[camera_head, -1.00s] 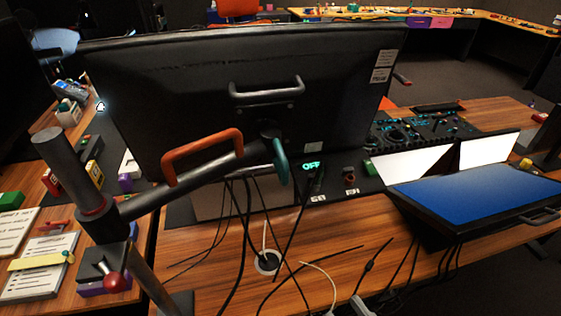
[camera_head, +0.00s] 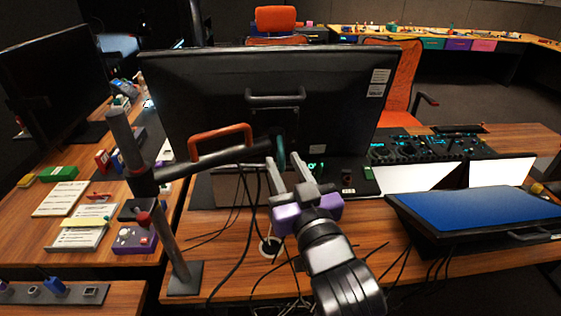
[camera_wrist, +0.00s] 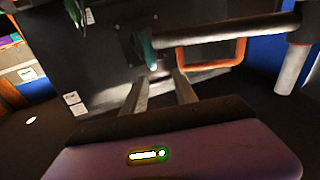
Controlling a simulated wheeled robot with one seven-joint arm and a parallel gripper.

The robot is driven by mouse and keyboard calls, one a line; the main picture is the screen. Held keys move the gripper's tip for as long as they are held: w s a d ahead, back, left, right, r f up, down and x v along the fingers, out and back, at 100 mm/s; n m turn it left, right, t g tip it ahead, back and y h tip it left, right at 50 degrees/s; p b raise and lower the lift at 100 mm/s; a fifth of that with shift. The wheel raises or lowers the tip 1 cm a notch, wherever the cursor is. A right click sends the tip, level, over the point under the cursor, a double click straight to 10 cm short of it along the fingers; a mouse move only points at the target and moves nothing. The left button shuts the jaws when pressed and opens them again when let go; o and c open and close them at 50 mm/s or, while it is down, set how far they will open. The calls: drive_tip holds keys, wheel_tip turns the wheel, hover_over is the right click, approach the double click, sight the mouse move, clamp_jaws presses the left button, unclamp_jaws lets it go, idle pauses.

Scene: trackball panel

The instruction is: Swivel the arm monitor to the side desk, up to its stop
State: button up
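The arm monitor (camera_head: 330,110) is seen from behind, with a grey handle (camera_head: 275,98) on its back. It hangs on a dark support arm (camera_head: 205,165) that runs from a post (camera_head: 150,190) at the left. An orange handle (camera_head: 220,135) sits on the support arm, and a teal part (camera_head: 281,152) is at the monitor mount. My gripper (camera_head: 292,172) is below the monitor's back near the teal part, its two fingers apart and nothing seen between them. In the wrist view, the fingers (camera_wrist: 168,88) point toward the teal part (camera_wrist: 147,48); contact cannot be told.
The side desk (camera_head: 50,240) at left holds papers, small boxes and another dark monitor (camera_head: 50,85). A blue-screened display (camera_head: 480,215) and a control panel (camera_head: 430,148) are at right. Cables (camera_head: 235,215) hang below the monitor. An orange chair (camera_head: 400,75) stands behind.

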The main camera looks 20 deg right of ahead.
drive_tip(key=shift+s+d+f+g, duration=0.1)
drive_tip(key=shift+d+f+g, duration=0.1)
drive_tip(key=shift+f, duration=0.3)
drive_tip(key=shift+d+f+g, duration=0.1)
drive_tip(key=shift+f+g, duration=0.1)
drive_tip(key=shift+f, duration=0.25)
drive_tip(key=shift+d+f+m+h, duration=0.1)
drive_tip(key=shift+f+m+h, duration=0.2)
drive_tip(key=shift+w+d+p, duration=0.2)
drive_tip(key=shift+w+p, duration=0.2)
drive_tip(key=shift+w, duration=1.55)
drive_tip(key=shift+w+d+p, duration=0.2)
drive_tip(key=shift+w+p, duration=0.2)
drive_tip(key=shift+w, duration=1.55)
clamp_jaws()
drive_tip(key=shift+r, duration=0.15)
